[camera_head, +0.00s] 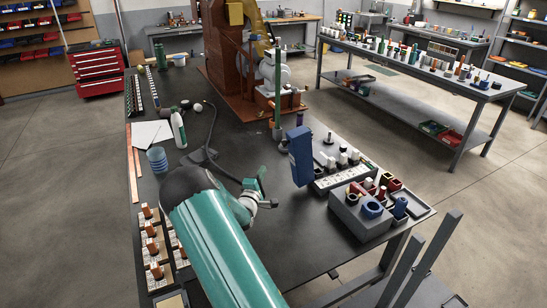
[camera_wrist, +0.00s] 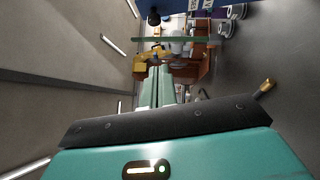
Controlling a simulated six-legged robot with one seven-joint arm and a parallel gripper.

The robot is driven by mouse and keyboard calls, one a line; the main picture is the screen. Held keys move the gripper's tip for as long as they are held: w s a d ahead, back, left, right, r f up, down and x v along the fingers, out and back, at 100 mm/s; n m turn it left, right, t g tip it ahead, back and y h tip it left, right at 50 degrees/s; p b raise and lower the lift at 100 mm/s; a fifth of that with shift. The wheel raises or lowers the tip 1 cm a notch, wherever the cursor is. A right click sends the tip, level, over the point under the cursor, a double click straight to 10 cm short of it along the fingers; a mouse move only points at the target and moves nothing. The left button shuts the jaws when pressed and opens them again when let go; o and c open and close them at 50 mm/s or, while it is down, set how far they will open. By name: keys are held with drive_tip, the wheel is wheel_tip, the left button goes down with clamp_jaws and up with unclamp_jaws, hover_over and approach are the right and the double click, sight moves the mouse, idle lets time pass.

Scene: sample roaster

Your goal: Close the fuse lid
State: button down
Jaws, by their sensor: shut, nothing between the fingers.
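A blue upright panel (camera_head: 301,157), which looks like the fuse lid, stands raised at the left end of a grey fuse box (camera_head: 330,181) on the dark bench. White and dark capped fuses show in the box, so it looks open. My gripper (camera_head: 266,190) is in the air over the bench, left of the blue panel and apart from it. In the wrist view, the two fingers of my gripper (camera_wrist: 158,72) lie together with nothing between them. Whether the panel is hinged to the box is too small to tell.
A grey block (camera_head: 350,212) with blue and red round parts stands in front of the fuse box. A brown machine (camera_head: 225,55) stands behind. A white bottle (camera_head: 179,130) and blue cup (camera_head: 157,160) are at left. Bare bench (camera_head: 290,235) lies in front of my gripper.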

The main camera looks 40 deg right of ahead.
drive_tip(key=s+d+x, duration=0.1)
drive_tip(key=s+x, duration=0.1)
drive_tip(key=x, duration=1)
drive_tip(key=shift+d+r, duration=0.3)
drive_tip(key=shift+d, duration=0.05)
drive_tip(key=shift+s+d+r, duration=0.1)
drive_tip(key=shift+s+d, duration=0.05)
drive_tip(key=shift+s, duration=0.05)
